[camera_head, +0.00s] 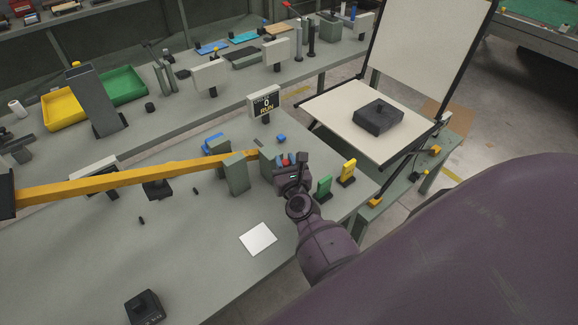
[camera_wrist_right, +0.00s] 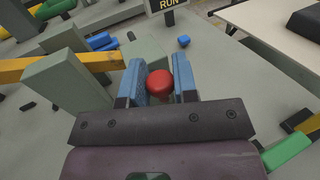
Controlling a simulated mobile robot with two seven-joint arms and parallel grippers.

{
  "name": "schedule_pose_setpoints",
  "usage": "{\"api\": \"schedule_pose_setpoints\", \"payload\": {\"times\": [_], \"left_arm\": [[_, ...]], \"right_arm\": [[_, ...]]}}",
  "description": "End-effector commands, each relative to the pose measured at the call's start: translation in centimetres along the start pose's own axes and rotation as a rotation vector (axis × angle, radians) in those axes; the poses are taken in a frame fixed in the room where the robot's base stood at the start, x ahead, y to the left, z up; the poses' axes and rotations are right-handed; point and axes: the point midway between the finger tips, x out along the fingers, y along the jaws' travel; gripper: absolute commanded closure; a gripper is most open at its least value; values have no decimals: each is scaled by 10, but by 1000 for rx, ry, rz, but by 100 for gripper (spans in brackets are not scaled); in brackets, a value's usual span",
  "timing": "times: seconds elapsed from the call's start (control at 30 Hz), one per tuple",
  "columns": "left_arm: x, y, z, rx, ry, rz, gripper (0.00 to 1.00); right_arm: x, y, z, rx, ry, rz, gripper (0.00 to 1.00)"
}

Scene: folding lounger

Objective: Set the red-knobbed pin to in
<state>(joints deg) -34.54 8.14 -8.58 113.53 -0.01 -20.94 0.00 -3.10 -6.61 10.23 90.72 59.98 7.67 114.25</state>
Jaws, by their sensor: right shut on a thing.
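The red-knobbed pin shows as a small red knob (camera_head: 285,162) at the grey-green block (camera_head: 266,166) in the head view. In the right wrist view the round red knob (camera_wrist_right: 159,84) sits between the two blue finger pads, in front of the block (camera_wrist_right: 150,48). My right gripper (camera_head: 291,164) is shut on the knob. The pin's shaft is hidden behind the knob, so its depth in the block cannot be told. My left gripper is not in view.
A long yellow bar (camera_head: 130,178) runs from the left past an upright grey-green post (camera_head: 236,175) to the block. A green block (camera_head: 324,187) and a yellow block (camera_head: 348,172) stand just right of my gripper. A white sheet (camera_head: 258,239) lies on clear bench in front.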

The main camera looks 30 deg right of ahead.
Motion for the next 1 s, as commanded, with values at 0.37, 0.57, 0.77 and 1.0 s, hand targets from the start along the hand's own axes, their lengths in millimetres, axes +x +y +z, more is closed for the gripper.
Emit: {"api": "schedule_pose_setpoints", "payload": {"times": [0.37, 0.57, 0.77, 1.0], "left_arm": [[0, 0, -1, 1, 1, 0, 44], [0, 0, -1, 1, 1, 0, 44], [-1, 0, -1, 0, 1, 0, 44], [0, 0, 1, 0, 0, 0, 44]], "right_arm": [[1, 2, 3, 1, -4, 4, 50], [1, 1, 2, 0, -3, 4, 50], [-5, 1, 1, 0, -2, 3, 50], [-38, 0, 0, 0, -1, 3, 50]]}}
